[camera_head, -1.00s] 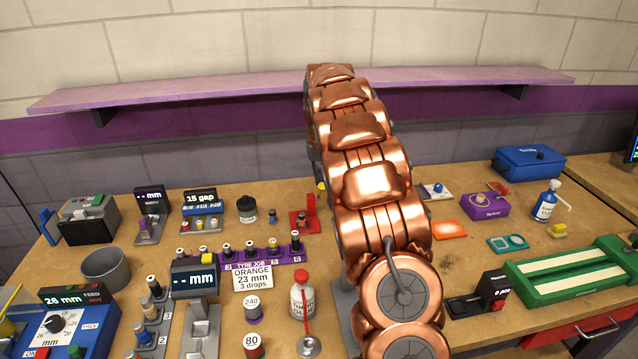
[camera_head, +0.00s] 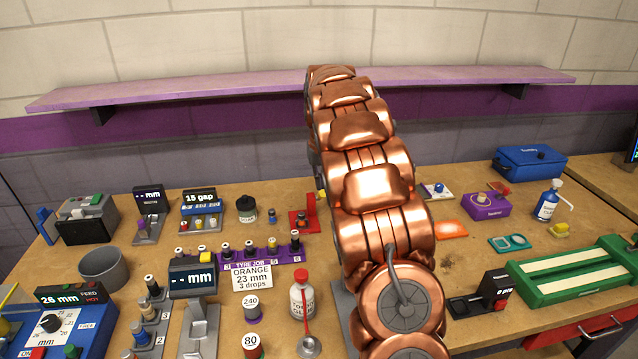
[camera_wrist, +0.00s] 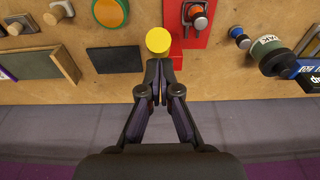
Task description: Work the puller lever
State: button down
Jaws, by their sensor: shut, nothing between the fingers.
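The puller is a red stand (camera_head: 299,222) near the back middle of the bench, left of my arm. Its upright red lever (camera_head: 311,206) is partly behind my arm, with a bit of the yellow knob (camera_head: 320,195) at the arm's edge. In the wrist view the red base (camera_wrist: 196,22) is at the top, and the round yellow knob (camera_wrist: 158,40) lies just beyond my fingertips. My gripper (camera_wrist: 158,78) is shut and empty, its fingers together. I cannot tell whether the tips touch the knob. The gripper is hidden in the head view.
A dark glue pot (camera_head: 246,208) and a small blue-topped part (camera_head: 272,215) stand left of the puller. A purple tyre rack (camera_head: 290,257) lies in front. A purple shelf (camera_head: 200,92) runs along the wall behind. An orange pad (camera_head: 451,230) lies right of my arm.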

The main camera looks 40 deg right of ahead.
jog(key=shift+s+a+f, duration=0.15)
jog(key=shift+s+f, duration=0.1)
jog(key=shift+s, duration=0.1)
dwell(0.3)
jog(key=shift+s+a+f+b, duration=0.1)
jog(key=shift+s+f+b, duration=0.15)
jog(key=shift+b, duration=0.25)
jog(key=shift+s+a+f, duration=0.15)
jog(key=shift+s, duration=0.05)
dwell(0.4)
jog(key=w+d+r+p, duration=0.1)
jog(key=w+r+p, duration=0.2)
jog(key=r, duration=0.3)
jog(key=w+d+r+p, duration=0.2)
jog(key=w+r+p, duration=0.2)
jog(key=r+p, duration=0.2)
jog(key=shift+w+d+r, duration=0.15)
jog(key=shift+d+r, duration=0.15)
jog(key=shift+r, duration=0.25)
dwell(2.2)
dwell(0.5)
